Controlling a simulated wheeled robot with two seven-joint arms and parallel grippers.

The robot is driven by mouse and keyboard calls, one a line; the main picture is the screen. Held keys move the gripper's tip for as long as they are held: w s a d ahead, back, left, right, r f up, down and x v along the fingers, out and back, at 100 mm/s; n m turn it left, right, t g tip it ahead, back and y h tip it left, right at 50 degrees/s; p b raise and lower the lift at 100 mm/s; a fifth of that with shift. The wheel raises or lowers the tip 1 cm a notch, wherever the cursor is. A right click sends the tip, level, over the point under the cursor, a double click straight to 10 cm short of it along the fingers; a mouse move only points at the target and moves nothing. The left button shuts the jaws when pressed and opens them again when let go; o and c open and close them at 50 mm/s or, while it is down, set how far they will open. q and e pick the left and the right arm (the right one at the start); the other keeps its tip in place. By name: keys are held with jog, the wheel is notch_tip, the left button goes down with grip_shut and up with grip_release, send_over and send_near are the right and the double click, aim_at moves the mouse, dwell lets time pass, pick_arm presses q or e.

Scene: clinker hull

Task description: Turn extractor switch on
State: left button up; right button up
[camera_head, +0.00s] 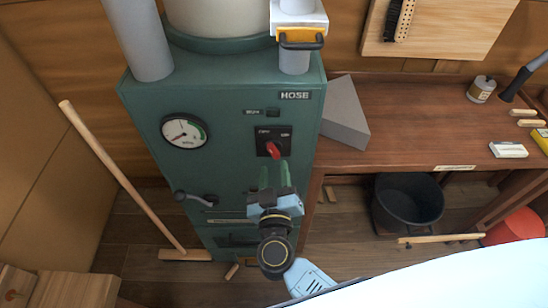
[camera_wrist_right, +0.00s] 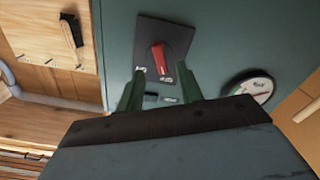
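The extractor switch is a red handle (camera_head: 273,149) on a black plate (camera_head: 261,134) on the front of the green cabinet (camera_head: 235,112). Small labels on the plate are too blurred to read. My right gripper (camera_head: 274,166) is just below and in front of the switch, its two green fingers apart with nothing between them. In the right wrist view the red handle (camera_wrist_right: 158,58) shows beyond and between the fingertips (camera_wrist_right: 160,70), apart from both. The plate (camera_wrist_right: 176,36) looks tilted there. My left gripper is not in view.
The cabinet carries a dial gauge (camera_head: 184,131), a lever handle (camera_head: 196,196) and a "HOSE" label (camera_head: 295,95). A broom (camera_head: 120,175) leans at left. A workbench (camera_head: 420,125) with a grey wedge block (camera_head: 345,115) stands at right, a black bucket (camera_head: 408,205) below it.

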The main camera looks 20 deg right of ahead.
aim_at(274, 155)
jog(key=shift+x, duration=2.25)
jog(key=shift+c, duration=0.2)
grip_shut()
